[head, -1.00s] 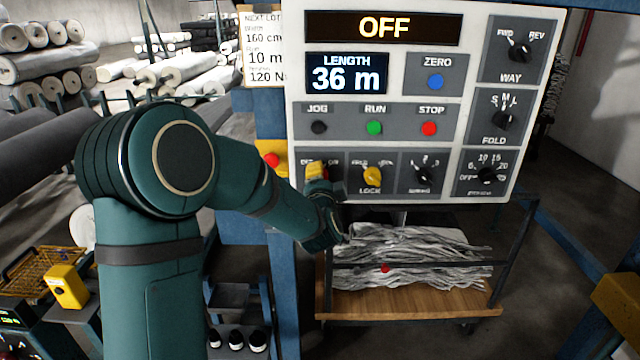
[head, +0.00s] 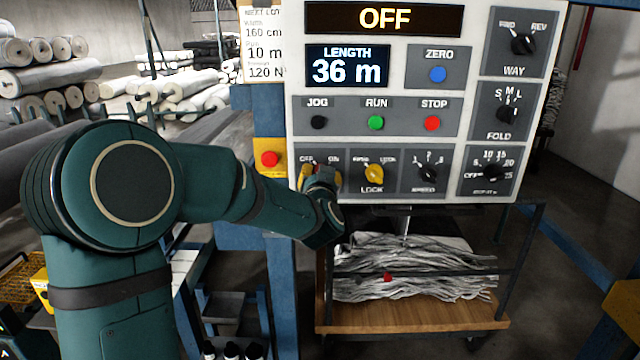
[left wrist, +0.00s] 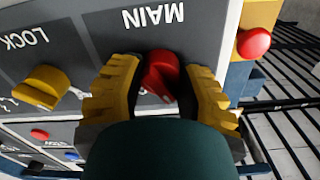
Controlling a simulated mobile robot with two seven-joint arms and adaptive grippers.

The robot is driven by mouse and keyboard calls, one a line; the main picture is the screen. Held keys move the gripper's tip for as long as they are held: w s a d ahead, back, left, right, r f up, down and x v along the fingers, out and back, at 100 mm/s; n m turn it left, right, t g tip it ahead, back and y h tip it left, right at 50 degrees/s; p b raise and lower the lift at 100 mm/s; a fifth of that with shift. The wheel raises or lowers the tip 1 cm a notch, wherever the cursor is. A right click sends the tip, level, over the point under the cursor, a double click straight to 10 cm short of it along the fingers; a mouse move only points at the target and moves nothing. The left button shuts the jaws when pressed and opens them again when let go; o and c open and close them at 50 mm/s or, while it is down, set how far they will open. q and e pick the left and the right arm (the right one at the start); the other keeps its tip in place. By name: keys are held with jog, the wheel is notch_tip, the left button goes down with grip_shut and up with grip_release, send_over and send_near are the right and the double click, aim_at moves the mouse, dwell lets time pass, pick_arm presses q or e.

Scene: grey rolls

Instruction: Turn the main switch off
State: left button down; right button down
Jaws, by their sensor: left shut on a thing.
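The main switch is a red knob (left wrist: 160,76) under the label MAIN in the left wrist view. My left gripper (left wrist: 163,84) is shut on it, with one yellow finger on each side of the knob. In the head view the left gripper (head: 318,180) is at the lower left of the white control panel (head: 296,60), over the OFF/ON plate, and hides most of the switch. The display (head: 384,18) at the top of the panel reads OFF. My right gripper is not in view.
The yellow lock knob (head: 374,173) is just right of the switch. A red button (head: 269,158) on a yellow box is at its left. A cart with a wooden shelf (head: 410,316) holding grey material stands below the panel.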

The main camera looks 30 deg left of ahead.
pick_arm(q)
jog(key=shift+n+b, duration=0.8)
jog(key=shift+n, duration=0.7)
jog(key=shift+r, duration=0.1)
jog(key=c, duration=0.5)
grip_release()
jog(key=v, duration=1.2)
